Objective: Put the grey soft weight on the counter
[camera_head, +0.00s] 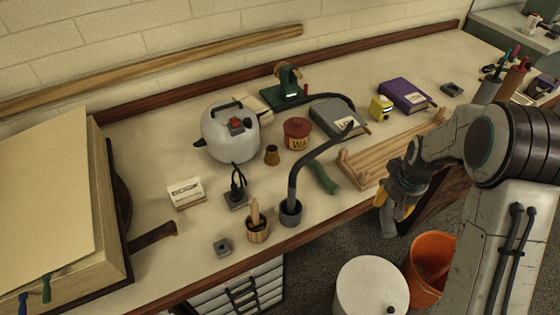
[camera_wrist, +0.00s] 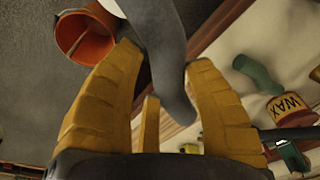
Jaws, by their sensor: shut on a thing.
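The grey soft weight (camera_wrist: 160,35) is a long, limp grey piece between the yellow fingers of my gripper (camera_wrist: 165,62) in the wrist view. My gripper is shut on it. In the head view my gripper (camera_head: 384,200) is at the right, beside the counter's front edge, with the grey weight (camera_head: 393,217) hanging below it, seemingly over the floor side. The counter (camera_head: 335,210) is a long pale top with a dark wooden edge; it also shows in the wrist view (camera_wrist: 232,52). The fingers partly hide the weight.
A wooden rack (camera_head: 375,172) and a green soft piece (camera_head: 323,178) lie near the counter's front. A red wax tin (camera_head: 297,134), a kettle (camera_head: 230,138) and a black bent-arm stand (camera_head: 291,211) are farther left. An orange bucket (camera_head: 432,262) and white drum (camera_head: 370,287) stand below.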

